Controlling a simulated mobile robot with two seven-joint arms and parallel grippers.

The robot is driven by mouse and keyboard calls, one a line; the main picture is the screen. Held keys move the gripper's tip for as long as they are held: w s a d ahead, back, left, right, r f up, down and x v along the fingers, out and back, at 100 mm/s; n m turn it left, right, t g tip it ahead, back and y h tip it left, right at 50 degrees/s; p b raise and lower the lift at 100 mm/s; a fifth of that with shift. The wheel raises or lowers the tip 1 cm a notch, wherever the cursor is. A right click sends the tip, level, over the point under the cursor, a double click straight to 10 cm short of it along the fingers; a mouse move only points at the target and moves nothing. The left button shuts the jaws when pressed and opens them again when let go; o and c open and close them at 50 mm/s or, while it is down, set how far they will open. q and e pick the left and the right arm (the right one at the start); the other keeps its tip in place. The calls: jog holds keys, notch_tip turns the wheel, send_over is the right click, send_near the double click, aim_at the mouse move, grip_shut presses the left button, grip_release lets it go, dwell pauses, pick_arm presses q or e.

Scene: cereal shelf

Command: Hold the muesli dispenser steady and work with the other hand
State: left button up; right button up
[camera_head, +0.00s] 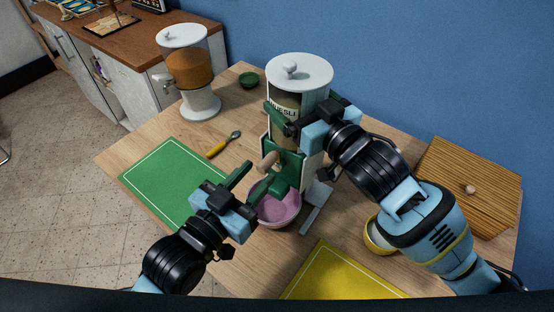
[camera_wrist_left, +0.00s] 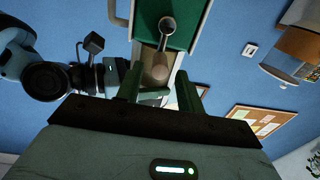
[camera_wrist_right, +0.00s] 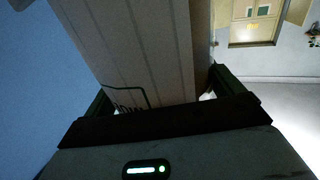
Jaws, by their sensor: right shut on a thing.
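The muesli dispenser (camera_head: 303,76) stands upright near the table's middle, with a white lid, a clear body lettered "MUESLI" and a green front panel. My right gripper (camera_head: 287,126) is shut on its body; the right wrist view shows the pale body (camera_wrist_right: 140,50) filling the space between the fingers. A wooden knob (camera_head: 268,160) sticks out at the dispenser's front. My left gripper (camera_head: 260,178) is open just in front of the knob; in the left wrist view the spout and knob (camera_wrist_left: 160,62) show between and beyond its fingers. A pink bowl (camera_head: 277,208) is below, partly hidden by the left gripper.
An orange-filled dispenser (camera_head: 188,68) stands at the back left, with a small green bowl (camera_head: 249,80) nearby. A yellow spoon (camera_head: 222,145), green mat (camera_head: 165,180), yellow mat (camera_head: 340,275), yellow bowl (camera_head: 380,237) and slatted wooden box (camera_head: 465,185) surround the work area.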

pick_arm(q)
jog(key=shift+x, duration=1.2)
jog(key=shift+c, duration=0.4)
